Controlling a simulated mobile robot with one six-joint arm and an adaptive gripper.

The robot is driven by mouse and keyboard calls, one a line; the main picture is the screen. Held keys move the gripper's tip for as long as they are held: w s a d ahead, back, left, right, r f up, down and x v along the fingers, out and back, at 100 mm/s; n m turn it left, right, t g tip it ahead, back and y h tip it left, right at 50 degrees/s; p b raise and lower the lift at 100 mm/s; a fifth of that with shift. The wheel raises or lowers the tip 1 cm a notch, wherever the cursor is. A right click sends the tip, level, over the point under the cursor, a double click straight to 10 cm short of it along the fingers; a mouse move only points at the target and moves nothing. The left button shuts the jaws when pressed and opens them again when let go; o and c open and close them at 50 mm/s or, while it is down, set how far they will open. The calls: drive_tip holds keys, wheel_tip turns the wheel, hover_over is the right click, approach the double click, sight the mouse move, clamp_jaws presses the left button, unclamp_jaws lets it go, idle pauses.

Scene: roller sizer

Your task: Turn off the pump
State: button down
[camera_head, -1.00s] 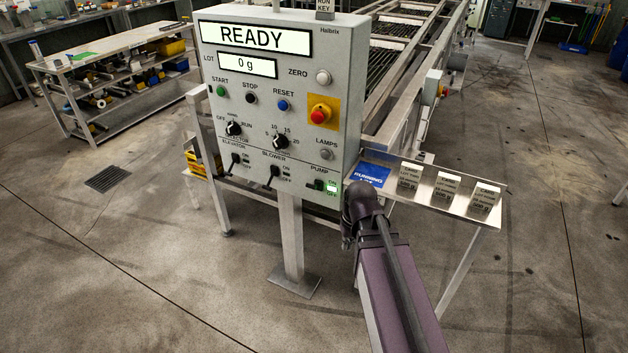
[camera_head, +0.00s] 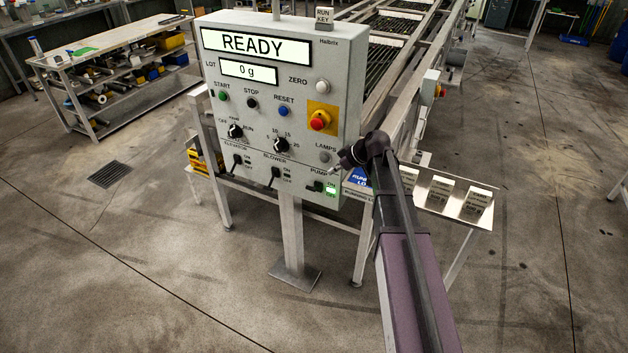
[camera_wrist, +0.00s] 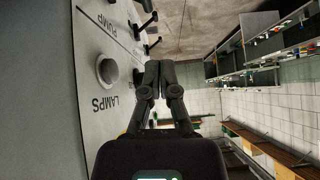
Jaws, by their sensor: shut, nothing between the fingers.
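The pump switch (camera_head: 316,186) is a small dark lever at the lower right corner of the grey control panel (camera_head: 221,127), under the PUMP label. A bright green-white indicator (camera_head: 331,190) is lit beside it, with ON and OFF marks. My gripper (camera_head: 334,173) is just above and right of the switch, in front of the panel; I cannot tell whether it touches. In the wrist view my gripper (camera_wrist: 154,66) has its two dark fingers together, with nothing between them. The PUMP label (camera_wrist: 88,22) shows at the upper left there.
The lamps button (camera_head: 324,156) is close to my gripper; it also shows in the wrist view (camera_wrist: 107,70). The blower lever (camera_head: 274,176) and elevator lever (camera_head: 237,163) are further left. A red emergency stop (camera_head: 319,120) is above. A shelf (camera_head: 480,214) with sample blocks is right.

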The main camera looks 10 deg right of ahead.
drive_tip(key=shift+w+d+r+n, duration=0.2)
drive_tip(key=shift+w+r+n, duration=0.1)
drive_tip(key=shift+w+r, duration=0.5)
drive_tip(key=shift+w+a+f, duration=0.1)
drive_tip(key=shift+w+f, duration=0.05)
drive_tip(key=shift+f, duration=0.15)
drive_tip(key=b, duration=0.8)
hover_over(314, 188)
wheel_tip(314, 188, down, 7)
drive_tip(key=shift+w+a+f, duration=0.1)
drive_tip(key=shift+f, duration=0.1)
drive_tip(key=shift+f+b, duration=1.45)
drive_tip(key=shift+f, duration=0.25)
